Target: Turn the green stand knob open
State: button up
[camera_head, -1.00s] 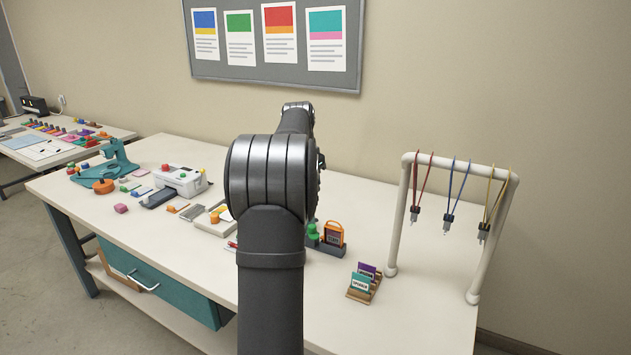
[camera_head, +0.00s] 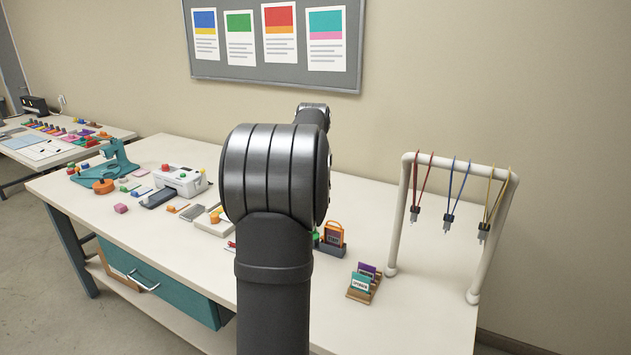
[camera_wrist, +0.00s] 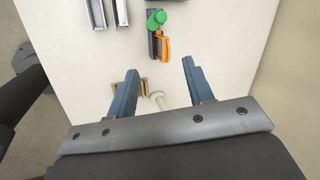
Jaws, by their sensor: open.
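The green stand knob (camera_wrist: 157,18) shows in the wrist view at the top, on a dark stand that also holds an orange-framed card (camera_wrist: 166,46). In the head view only a sliver of the green knob (camera_head: 316,238) shows beside the orange-framed card (camera_head: 334,232); my arm hides the rest. My gripper (camera_wrist: 158,66) is open and empty, its two blue fingers spread. In the wrist view the knob lies beyond the fingertips, slightly left of the middle of the gap. The gripper itself is hidden behind my arm in the head view.
A wooden card holder (camera_head: 362,286) stands in front of the stand. A white rack (camera_head: 400,215) with hanging lanyards is at right. Grey trays (camera_wrist: 104,12) lie left of the knob in the wrist view. Bare table (camera_wrist: 215,30) lies to its right.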

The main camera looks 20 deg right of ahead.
jog(key=shift+s+d+r+m, duration=0.1)
jog(key=shift+s+m, duration=0.1)
jog(key=shift+m, duration=0.45)
jog(key=shift+s+r+m, duration=0.1)
jog(key=shift+s+m, duration=0.05)
jog(key=shift+m, duration=0.5)
jog(key=shift+c, duration=1.4)
jog(key=w+f+n, duration=0.3)
jog(key=f+n, duration=0.4)
jog(key=n, duration=0.1)
jog(key=w+d+f+n, duration=0.1)
jog(key=w+f+n, duration=0.2)
jog(key=f+n, duration=0.4)
jog(key=w+d+f+n+y, duration=0.1)
jog(key=w+f+n, duration=0.3)
jog(key=f+n, duration=0.3)
jog(key=shift+f+n, duration=0.35)
jog(key=shift+n, duration=0.95)
